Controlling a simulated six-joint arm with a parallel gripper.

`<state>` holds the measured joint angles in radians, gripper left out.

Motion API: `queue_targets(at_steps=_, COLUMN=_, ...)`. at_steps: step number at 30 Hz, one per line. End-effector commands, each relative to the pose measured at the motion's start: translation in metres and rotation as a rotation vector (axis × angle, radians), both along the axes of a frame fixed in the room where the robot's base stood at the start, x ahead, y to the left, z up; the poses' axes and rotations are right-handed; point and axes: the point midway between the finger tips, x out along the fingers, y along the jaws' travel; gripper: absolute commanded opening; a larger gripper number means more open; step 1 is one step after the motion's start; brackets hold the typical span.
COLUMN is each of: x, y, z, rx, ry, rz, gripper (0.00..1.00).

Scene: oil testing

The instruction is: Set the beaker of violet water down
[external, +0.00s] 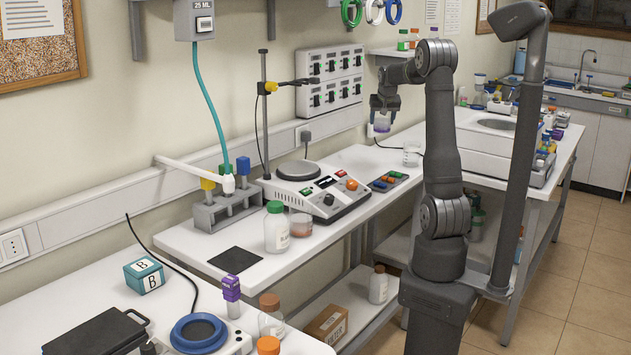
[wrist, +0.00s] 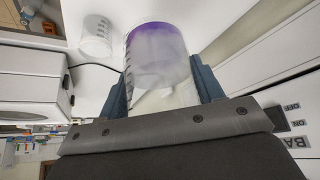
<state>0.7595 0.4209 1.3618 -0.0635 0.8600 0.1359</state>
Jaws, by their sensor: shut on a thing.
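The beaker of violet water (external: 382,124) is small in the external view, held in the air below my gripper (external: 383,108) above the back part of the bench. In the wrist view the beaker (wrist: 158,62) is large, with a violet band at its far end and marks along its left side. The fingers of my gripper (wrist: 160,88) are on either side of it, shut on it. A second clear beaker (wrist: 97,36) stands on the white bench apart from the held one; it also shows in the external view (external: 411,156).
A white balance-like unit (external: 497,140) stands on the right bench. Bare white bench top (external: 362,157) lies around the clear beaker. A black cable runs behind it.

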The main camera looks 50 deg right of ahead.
Motion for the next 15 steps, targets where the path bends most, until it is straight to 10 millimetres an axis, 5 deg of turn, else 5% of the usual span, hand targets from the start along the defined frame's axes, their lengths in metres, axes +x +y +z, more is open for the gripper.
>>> queue_targets(at_steps=9, x=-0.032, y=0.079, z=0.002, rx=-0.015, ry=-0.011, rz=0.159, gripper=0.3)
queue_targets(at_steps=15, x=0.0, y=0.139, z=0.0, rx=-0.015, ry=-0.012, rz=0.261, gripper=0.3)
